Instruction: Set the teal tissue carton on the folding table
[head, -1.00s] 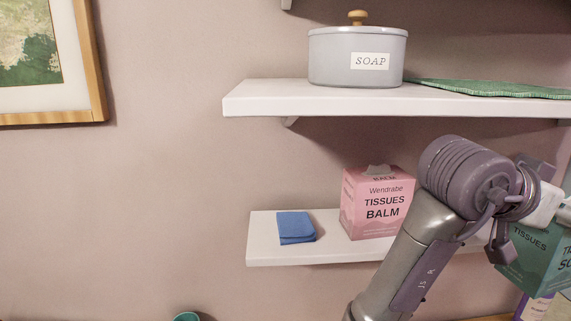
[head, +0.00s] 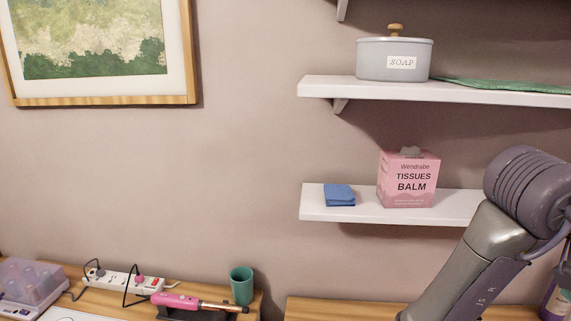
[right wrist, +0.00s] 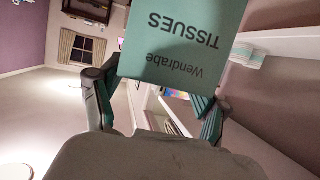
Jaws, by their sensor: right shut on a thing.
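The teal tissue carton (right wrist: 178,45) fills the upper middle of the right wrist view, its lettering upside down. My right gripper (right wrist: 155,95) is shut on it, with a finger at each side of the carton. In the head view my right arm stands at the right edge; its gripper and the carton are out of that picture. My left gripper is not in view. I cannot tell which surface is the folding table; a wooden top (head: 340,309) shows at the bottom, partly behind my arm.
A pink tissue box (head: 408,182) and a blue folded cloth (head: 339,195) sit on the lower white shelf (head: 325,214). The upper shelf holds a soap pot (head: 394,60) and a green cloth (head: 500,86). At lower left are a teal cup (head: 242,285), a pink styling iron (head: 178,301) and a power strip (head: 128,281).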

